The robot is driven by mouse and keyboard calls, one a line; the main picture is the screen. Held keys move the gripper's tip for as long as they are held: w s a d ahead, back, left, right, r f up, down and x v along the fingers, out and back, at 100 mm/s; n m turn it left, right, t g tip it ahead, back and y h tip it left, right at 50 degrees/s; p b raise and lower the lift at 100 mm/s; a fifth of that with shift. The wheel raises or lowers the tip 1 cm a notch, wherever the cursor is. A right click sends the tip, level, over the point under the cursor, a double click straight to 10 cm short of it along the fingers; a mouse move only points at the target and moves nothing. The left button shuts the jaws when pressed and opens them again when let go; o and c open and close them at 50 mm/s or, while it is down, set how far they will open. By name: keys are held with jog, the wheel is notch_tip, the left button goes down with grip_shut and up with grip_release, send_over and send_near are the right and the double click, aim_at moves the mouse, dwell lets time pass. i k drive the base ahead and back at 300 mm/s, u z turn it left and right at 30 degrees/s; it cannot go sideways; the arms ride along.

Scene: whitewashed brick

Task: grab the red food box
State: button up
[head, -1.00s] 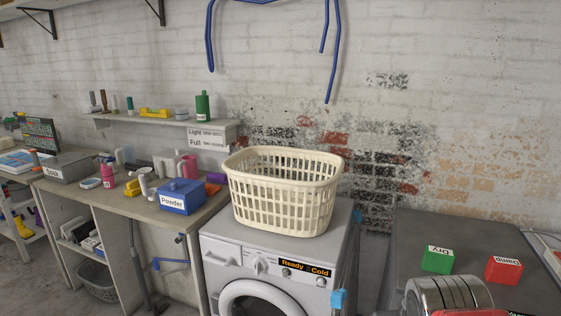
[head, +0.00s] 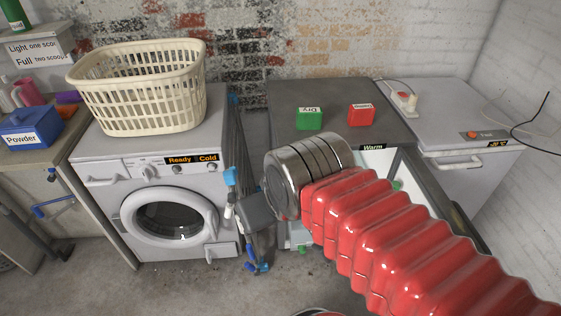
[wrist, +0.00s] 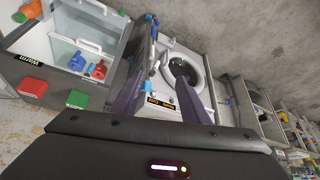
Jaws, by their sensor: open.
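A red box (head: 361,114) with a white label stands on the grey top of a cabinet, right of a green box. It also shows at the left of the wrist view (wrist: 32,86). No other red box is clear, and I cannot read "food" on it. My gripper (wrist: 163,80) is open and empty in the wrist view, its two dark fingers apart in front of the washing machine. It is well apart from the red box. In the head view my red-sleeved arm reaches left, and the fingers are not clear there.
The green box (head: 309,118) stands beside the red one. A washing machine (head: 170,195) bears a cream laundry basket (head: 140,98). A white chest (head: 450,125) stands at right. In the wrist view, an open compartment marked "Warm" holds a red object (wrist: 97,70) and a blue one (wrist: 77,61).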

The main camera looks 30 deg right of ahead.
aim_at(359, 115)
jog(key=u, duration=0.8)
jog(key=i, duration=0.45)
jog(key=z, duration=2.5)
